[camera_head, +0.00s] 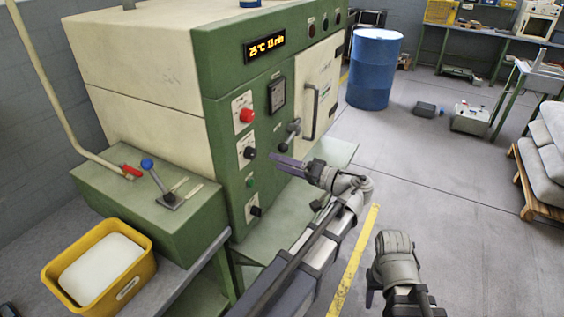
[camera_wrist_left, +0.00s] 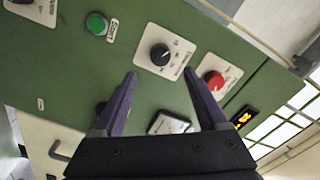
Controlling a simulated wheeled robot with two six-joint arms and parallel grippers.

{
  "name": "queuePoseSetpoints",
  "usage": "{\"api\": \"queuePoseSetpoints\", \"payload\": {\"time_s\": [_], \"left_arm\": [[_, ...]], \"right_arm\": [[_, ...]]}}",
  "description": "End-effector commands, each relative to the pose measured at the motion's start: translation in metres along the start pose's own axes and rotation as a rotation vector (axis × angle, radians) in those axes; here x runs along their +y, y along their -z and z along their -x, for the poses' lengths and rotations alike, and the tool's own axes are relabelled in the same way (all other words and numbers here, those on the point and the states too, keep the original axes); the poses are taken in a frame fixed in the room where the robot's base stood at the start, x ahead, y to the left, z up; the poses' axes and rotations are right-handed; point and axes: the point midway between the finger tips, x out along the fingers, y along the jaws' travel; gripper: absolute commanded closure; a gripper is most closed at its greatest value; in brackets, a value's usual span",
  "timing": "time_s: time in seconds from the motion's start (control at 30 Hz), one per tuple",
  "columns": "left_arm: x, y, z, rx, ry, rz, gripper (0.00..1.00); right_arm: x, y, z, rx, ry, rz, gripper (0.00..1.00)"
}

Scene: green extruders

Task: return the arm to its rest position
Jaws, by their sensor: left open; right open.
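My left gripper (camera_head: 283,164) is in front of the green panel of the extruder machine (camera_head: 225,80). Its purple fingers are apart with nothing between them, which the left wrist view (camera_wrist_left: 160,75) also shows. Beyond the fingertips there, a black knob (camera_wrist_left: 160,55) and a red button (camera_wrist_left: 215,80) are on the panel, apart from the fingers as far as I can tell. A green start button (camera_wrist_left: 97,23) is at the upper left. My right gripper (camera_head: 372,296) is low at the bottom centre right, over the floor. Its fingers are mostly hidden, and I see nothing held.
The machine has a lit display (camera_head: 264,46) and a cream door with a handle (camera_head: 310,110). A yellow bin (camera_head: 128,283) of white material stands at the lower left. A blue barrel (camera_head: 374,70) stands behind. The floor at the right is clear towards a pallet (camera_head: 540,195).

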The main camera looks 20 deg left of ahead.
Motion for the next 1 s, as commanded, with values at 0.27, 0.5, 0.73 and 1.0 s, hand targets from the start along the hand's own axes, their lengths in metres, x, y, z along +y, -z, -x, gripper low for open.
{"api": "queuePoseSetpoints", "payload": {"time_s": [0.27,0.5,0.73,1.0], "left_arm": [[0.004,-0.006,0.001,-0.012,-0.029,-0.015,0.25],[0.053,-0.073,0.033,-0.134,-0.4,-0.208,0.25],[0.098,-0.155,0.115,-0.223,-0.91,-0.453,0.25],[0.102,-0.214,0.207,-0.241,-1.357,-0.63,0.25]], "right_arm": [[0.0,0.0,0.001,0.0,0.0,0.0,0.5],[0.001,0.0,0.007,0.0,0.0,0.0,0.5],[0.001,-0.001,0.013,0.0,0.0,0.0,0.5],[0.002,-0.001,0.017,0.0,0.0,0.0,0.5]]}}
